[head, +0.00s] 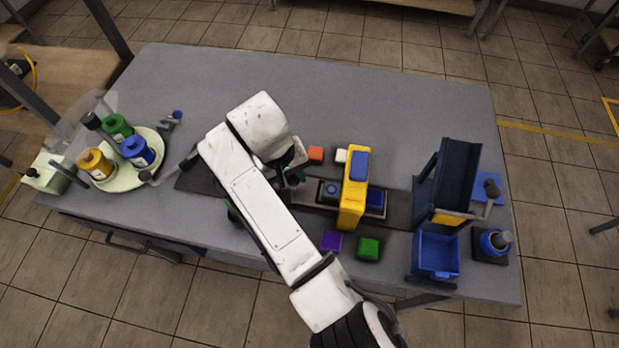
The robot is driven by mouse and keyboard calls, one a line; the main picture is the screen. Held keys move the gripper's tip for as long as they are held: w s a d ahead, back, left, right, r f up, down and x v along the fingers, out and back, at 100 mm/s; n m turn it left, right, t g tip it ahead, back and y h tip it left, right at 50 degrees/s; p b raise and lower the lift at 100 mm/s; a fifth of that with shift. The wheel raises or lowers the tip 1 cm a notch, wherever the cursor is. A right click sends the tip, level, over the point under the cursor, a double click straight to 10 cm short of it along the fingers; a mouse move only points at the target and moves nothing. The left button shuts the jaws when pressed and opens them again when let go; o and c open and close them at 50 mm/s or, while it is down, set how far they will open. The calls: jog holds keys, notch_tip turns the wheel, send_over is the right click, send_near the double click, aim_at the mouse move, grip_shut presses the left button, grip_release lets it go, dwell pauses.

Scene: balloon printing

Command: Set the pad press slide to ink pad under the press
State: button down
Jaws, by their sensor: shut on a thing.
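The pad press (351,205) is a yellow upright frame with a blue top block, standing right of the table's middle. Its slide (312,187) runs left and right through the frame on a dark rail. A grey tray part with a round blue piece (332,189) shows left of the frame. A dark blue rectangular pad (375,200) shows just right of it. The part directly under the press is hidden by the frame. My gripper (293,178) is at the left end of the slide, shut on it; the arm hides most of the fingers and the grip.
A round tray (125,181) with bottles stands left. A dark blue stand (455,175) and blue bin (436,254) stand right. The table's back is clear.

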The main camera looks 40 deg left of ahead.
jog(key=s+a, duration=0.1)
jog(key=a, duration=0.2)
jog(key=s+a+b, duration=0.1)
jog(key=shift+s+a, duration=0.25)
jog(key=shift+s, duration=0.05)
jog(key=c, duration=0.8)
grip_release()
jog(key=shift+s+a, duration=0.1)
jog(key=shift+a, duration=0.05)
jog(key=shift+s+a+r+p, duration=0.1)
jog(key=shift+s+r+p, duration=0.25)
jog(key=shift+r, duration=1.4)
jog(key=shift+s+a+r+p, duration=0.15)
jog(key=shift+s+r+p, duration=0.15)
jog(key=shift+r, duration=1.5)
jog(key=shift+s+a+r+p, duration=0.1)
jog(key=shift+s+r+p, duration=0.25)
jog(key=shift+r, duration=1.4)
